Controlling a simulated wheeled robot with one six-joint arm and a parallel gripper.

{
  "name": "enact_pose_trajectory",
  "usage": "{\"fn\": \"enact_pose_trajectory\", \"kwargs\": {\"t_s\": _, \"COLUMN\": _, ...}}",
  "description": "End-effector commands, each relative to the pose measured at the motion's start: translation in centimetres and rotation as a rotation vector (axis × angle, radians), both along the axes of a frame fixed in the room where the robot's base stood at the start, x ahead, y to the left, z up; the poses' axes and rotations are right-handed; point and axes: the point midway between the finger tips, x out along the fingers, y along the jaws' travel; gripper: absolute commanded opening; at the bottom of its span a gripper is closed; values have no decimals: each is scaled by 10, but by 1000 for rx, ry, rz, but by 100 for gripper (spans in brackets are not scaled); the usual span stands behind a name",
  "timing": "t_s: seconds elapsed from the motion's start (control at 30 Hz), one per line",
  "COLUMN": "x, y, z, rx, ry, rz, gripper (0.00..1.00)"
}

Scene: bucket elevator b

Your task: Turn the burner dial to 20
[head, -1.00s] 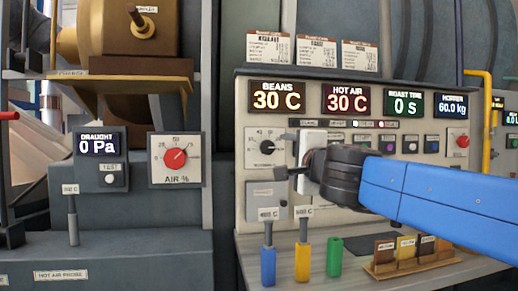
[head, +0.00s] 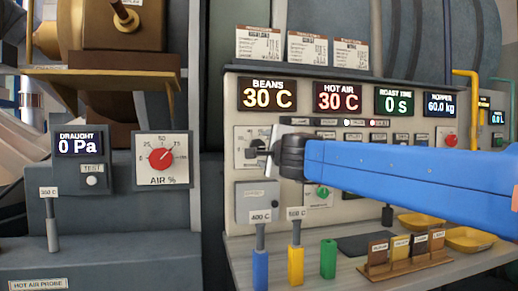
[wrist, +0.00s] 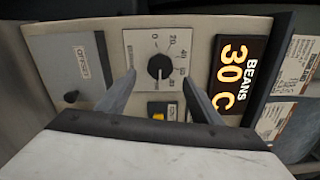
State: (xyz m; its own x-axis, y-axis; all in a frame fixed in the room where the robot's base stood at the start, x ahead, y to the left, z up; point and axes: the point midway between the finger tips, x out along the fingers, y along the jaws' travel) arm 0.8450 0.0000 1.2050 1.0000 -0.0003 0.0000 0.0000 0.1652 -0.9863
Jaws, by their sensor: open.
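The burner dial (wrist: 160,67) is a round black knob on a pale plate with a scale showing 0, 20, 40 and higher figures. I cannot clearly read its pointer. In the head view the dial plate (head: 242,133) is partly covered by my gripper (head: 258,151). In the wrist view my gripper (wrist: 158,78) is open, with one finger on each side of the knob. The fingers look apart from the knob, but their depth to it is hard to judge.
The BEANS display (head: 267,96) reads 30 C and the HOT AIR display (head: 344,97) 30 C. A grey box (head: 257,203) is below the dial. Coloured-handled probes (head: 296,262) stand on the shelf below. A red AIR % dial (head: 162,158) is to the left.

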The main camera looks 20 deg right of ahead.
Motion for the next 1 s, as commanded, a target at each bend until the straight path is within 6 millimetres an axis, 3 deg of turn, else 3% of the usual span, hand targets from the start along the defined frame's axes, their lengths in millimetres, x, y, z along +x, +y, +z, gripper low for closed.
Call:
{"fn": "enact_pose_trajectory", "kwargs": {"t_s": 0.2, "x": 35, "y": 0, "z": -1, "rx": -1, "ry": 1, "rz": -1, "gripper": 60}}
{"fn": "enact_pose_trajectory", "kwargs": {"t_s": 0.43, "x": 63, "y": 0, "z": 0, "rx": -1, "ry": 1, "rz": 0, "gripper": 60}}
{"fn": "enact_pose_trajectory", "kwargs": {"t_s": 0.93, "x": 75, "y": 0, "z": 0, "rx": 0, "ry": 1, "rz": 1, "gripper": 60}}
{"fn": "enact_pose_trajectory", "kwargs": {"t_s": 1.0, "x": 75, "y": 0, "z": 0, "rx": 0, "ry": 1, "rz": 1, "gripper": 43}}
